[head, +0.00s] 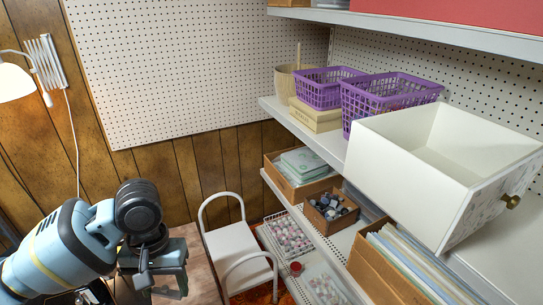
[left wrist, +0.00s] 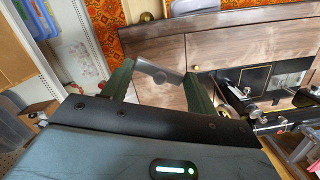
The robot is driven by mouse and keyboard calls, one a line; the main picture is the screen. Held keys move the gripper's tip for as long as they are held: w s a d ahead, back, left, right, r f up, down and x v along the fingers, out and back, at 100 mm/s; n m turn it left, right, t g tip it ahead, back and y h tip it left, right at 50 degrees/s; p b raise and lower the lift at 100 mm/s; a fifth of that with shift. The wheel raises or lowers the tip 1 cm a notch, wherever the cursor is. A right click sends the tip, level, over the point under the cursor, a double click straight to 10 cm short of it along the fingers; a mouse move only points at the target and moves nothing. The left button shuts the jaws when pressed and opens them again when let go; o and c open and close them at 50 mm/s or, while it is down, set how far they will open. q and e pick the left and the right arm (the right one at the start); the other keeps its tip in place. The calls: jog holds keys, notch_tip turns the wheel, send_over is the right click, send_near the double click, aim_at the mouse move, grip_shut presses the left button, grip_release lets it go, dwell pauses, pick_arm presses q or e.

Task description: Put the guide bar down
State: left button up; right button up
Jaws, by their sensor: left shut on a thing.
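My left gripper (left wrist: 158,82) is shut on a grey bar-like piece, the guide bar (left wrist: 147,69), which spans between its two green fingertips in the left wrist view. Behind it in that view is the brown wooden sewing table (left wrist: 235,50). The bar appears to be held over or in front of the wood; I cannot tell whether it touches. In the head view my left gripper (head: 160,268) is at the lower left, over a wooden surface (head: 202,262), and the bar is not distinguishable there. My right gripper is not in view.
The sewing machine (left wrist: 262,88) is at the right in the left wrist view. In the head view, a white stool (head: 238,245) stands right of my gripper. Shelves on the right hold purple baskets (head: 385,98) and a white drawer (head: 440,165) jutting forward. A lamp (head: 14,82) is upper left.

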pick_arm(q)
jog(key=shift+a+r+m, duration=0.25)
jog(key=shift+r+m, duration=0.15)
jog(key=shift+r, duration=0.45)
jog(key=shift+f, duration=0.1)
dwell(0.5)
dwell(0.7)
jog(key=shift+d, duration=0.1)
dwell(0.3)
dwell(1.1)
dwell(0.4)
